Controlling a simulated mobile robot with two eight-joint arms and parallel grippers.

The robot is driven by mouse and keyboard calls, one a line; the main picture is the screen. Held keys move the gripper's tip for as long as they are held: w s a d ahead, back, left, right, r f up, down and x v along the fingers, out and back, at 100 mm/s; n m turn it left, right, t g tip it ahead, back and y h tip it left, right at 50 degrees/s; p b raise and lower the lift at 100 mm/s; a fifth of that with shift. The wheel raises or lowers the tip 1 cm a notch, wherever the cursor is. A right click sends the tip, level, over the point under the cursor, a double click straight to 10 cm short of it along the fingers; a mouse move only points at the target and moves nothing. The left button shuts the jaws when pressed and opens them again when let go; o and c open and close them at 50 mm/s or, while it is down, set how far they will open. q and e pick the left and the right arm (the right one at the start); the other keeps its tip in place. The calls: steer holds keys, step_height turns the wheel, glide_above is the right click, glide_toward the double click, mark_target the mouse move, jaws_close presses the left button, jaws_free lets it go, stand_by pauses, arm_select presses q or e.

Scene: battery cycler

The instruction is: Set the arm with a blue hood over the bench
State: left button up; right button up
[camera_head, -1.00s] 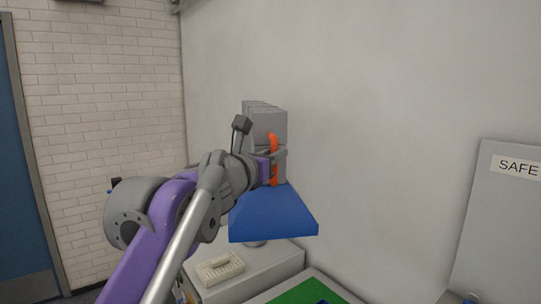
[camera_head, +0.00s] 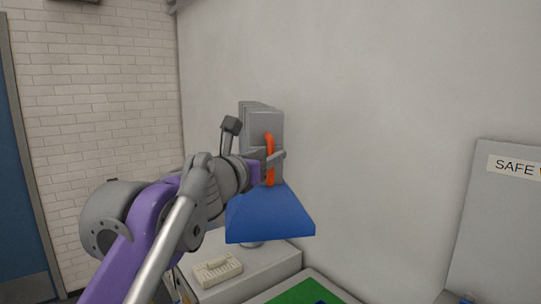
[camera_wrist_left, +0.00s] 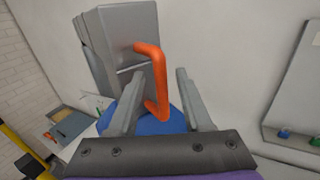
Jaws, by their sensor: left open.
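The blue hood (camera_head: 270,215) hangs at the lower end of a grey, boxy arm (camera_head: 265,128) by the pale wall. An orange handle (camera_head: 269,150) stands out from the arm's front, above the hood. In the left wrist view the handle (camera_wrist_left: 152,75) lies between the fingers of my left gripper (camera_wrist_left: 160,78), with the hood (camera_wrist_left: 165,124) behind. My left gripper (camera_head: 270,160) is open around the handle, with gaps beside it; it does not clamp it. My right gripper is in neither view.
Below the hood is a white cabinet (camera_head: 270,262) with a cream keypad-like block (camera_head: 217,269) on top. A green mat (camera_head: 305,293) lies to its right. A grey panel marked SAFE (camera_head: 505,220) stands at the right.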

arm_select(q)
steer(key=b+v, duration=0.1)
steer(key=v, duration=0.8)
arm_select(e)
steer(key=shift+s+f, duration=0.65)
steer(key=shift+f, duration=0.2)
